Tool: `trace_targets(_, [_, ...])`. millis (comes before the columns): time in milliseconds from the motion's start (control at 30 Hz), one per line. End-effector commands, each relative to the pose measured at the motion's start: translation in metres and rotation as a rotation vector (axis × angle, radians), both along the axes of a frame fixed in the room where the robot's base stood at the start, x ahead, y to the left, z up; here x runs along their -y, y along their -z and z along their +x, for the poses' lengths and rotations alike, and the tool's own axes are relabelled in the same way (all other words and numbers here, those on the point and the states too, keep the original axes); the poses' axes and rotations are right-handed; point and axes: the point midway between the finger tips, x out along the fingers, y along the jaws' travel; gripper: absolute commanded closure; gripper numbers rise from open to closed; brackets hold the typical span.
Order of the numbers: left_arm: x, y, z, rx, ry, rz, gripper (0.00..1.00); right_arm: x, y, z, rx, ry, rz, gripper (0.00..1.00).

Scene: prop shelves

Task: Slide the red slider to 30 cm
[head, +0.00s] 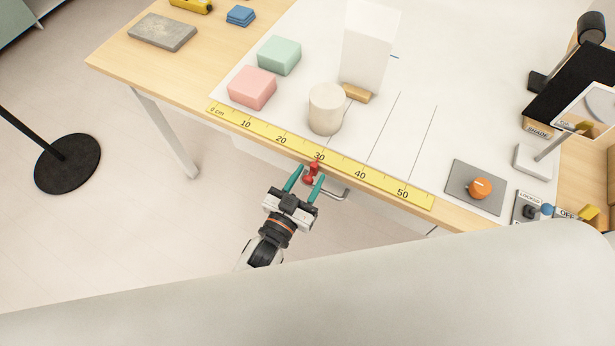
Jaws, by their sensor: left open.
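The red slider (312,173) is at the table's front edge, beside the yellow ruler (335,162), close to the 30 mark. My left gripper (306,183) is just in front of it, with its two teal fingers open and the slider between or just ahead of the fingertips. I cannot tell whether a finger touches the slider. My right gripper is not in view.
A cream cylinder (326,109), a pink block (252,87), a green block (279,55) and a white box (368,48) stand behind the ruler. A metal handle (338,193) lies below the edge. An orange knob (480,188) is at right.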

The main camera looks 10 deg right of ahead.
Motion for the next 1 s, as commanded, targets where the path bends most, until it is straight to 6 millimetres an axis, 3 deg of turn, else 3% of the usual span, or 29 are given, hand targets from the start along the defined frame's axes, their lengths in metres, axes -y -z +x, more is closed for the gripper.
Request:
trace_targets(600, [-0.066, 0.002, -0.085, -0.002, 0.000, 0.002, 0.58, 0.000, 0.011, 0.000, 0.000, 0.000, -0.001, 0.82])
trace_targets(1000, [-0.072, 0.000, -0.093, 0.000, 0.000, 0.000, 0.58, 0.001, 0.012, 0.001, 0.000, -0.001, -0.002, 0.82])
